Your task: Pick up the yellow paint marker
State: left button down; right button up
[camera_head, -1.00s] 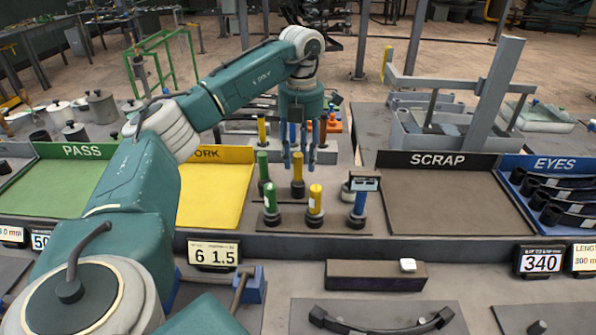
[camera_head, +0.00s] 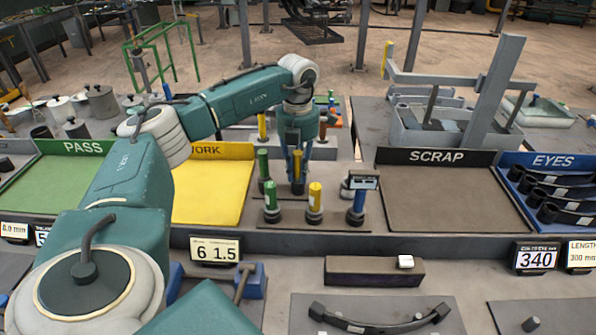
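Two yellow paint markers stand upright in dark round holders on a small board in the middle of the bench. The rear yellow marker (camera_head: 297,166) is partly hidden by the fingers of my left gripper (camera_head: 298,171), which points straight down over it with fingers close on both sides. I cannot tell whether the fingers touch it. The front yellow marker (camera_head: 315,197) stands free, nearer the camera. Two green markers, rear (camera_head: 263,163) and front (camera_head: 270,196), stand to the left. A blue marker (camera_head: 359,202) stands to the right, under a small label. My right gripper is out of view.
A yellow WORK tray (camera_head: 212,195) lies left of the markers, with a green PASS tray (camera_head: 60,180) farther left. A brown SCRAP tray (camera_head: 450,205) lies to the right, beside the blue EYES tray (camera_head: 514,184). A dark block (camera_head: 365,270) lies in front.

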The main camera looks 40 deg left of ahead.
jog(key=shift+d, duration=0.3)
pick_arm(q)
jog(key=shift+r, duration=0.15)
